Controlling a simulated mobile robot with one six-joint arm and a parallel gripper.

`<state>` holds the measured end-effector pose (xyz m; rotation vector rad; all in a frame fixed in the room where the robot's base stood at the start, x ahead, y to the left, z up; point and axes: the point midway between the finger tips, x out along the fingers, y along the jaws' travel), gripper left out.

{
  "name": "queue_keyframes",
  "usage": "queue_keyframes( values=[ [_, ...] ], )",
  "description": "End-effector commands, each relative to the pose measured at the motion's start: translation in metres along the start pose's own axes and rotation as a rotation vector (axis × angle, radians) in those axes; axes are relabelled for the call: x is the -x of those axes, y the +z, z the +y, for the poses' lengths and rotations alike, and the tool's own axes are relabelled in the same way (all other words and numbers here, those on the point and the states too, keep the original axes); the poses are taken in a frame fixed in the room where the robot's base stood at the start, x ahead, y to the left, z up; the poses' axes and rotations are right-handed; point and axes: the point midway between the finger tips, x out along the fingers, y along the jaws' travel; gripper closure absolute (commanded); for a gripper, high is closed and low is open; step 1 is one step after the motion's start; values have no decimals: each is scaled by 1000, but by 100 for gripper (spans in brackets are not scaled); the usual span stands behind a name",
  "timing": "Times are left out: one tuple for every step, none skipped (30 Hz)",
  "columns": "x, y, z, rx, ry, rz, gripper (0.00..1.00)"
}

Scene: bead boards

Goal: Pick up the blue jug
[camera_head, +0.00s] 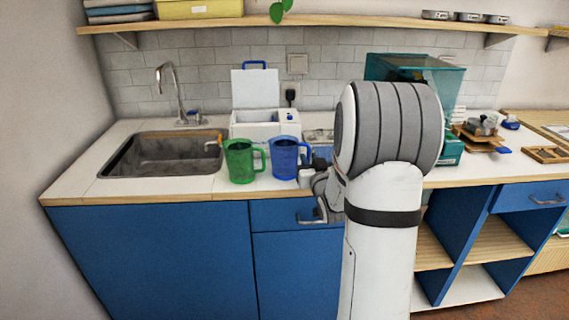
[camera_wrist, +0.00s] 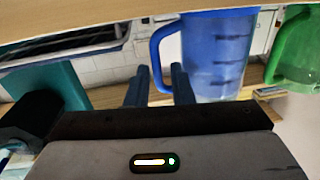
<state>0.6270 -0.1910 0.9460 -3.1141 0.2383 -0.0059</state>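The blue jug (camera_head: 285,158) stands upright on the white counter, its handle on the right towards my gripper (camera_head: 314,165). In the wrist view the blue jug (camera_wrist: 218,52) fills the upper middle, with dark measuring marks and its handle on the left. My gripper (camera_wrist: 161,88) is open there, its two dark fingers apart. The handle's end shows in the gap between them; I cannot tell how deep it lies or whether it touches. The green jug (camera_head: 240,162) stands just left of the blue one and also shows in the wrist view (camera_wrist: 297,50).
A sink (camera_head: 162,155) with a tap lies to the left. A white box (camera_head: 264,122) with a raised lid stands behind the jugs. A teal clear-walled case (camera_head: 448,90) is behind my arm on the right. A shelf (camera_head: 340,20) runs above.

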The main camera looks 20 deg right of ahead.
Motion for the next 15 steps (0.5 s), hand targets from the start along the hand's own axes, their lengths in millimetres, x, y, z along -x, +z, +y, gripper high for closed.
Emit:
queue_keyframes(
  values=[
    [-6, 0, 0, 0, 0, -1, 79],
    [-9, 0, 0, -1, 0, -2, 79],
    [-14, 1, 1, -1, 0, -2, 79],
    [-19, 2, 1, -1, -1, -2, 79],
    [-24, 2, 2, -1, -1, -2, 79],
    [-30, 2, 2, -1, -1, -2, 79],
    [-35, 3, 3, -1, -1, -2, 79],
    [-39, 3, 3, 0, -2, -1, 79],
    [-44, 3, 2, 0, -2, -2, 79],
    [-48, 3, 3, 0, -1, -2, 79],
    [-50, 3, 3, 0, -1, -3, 79],
    [-52, 3, 3, 0, -1, -2, 79],
    [-54, 3, 3, 0, -1, -2, 79],
    [-54, 3, 3, 0, -1, -2, 79],
    [-55, 3, 3, 0, -1, -2, 79]
  ],
)
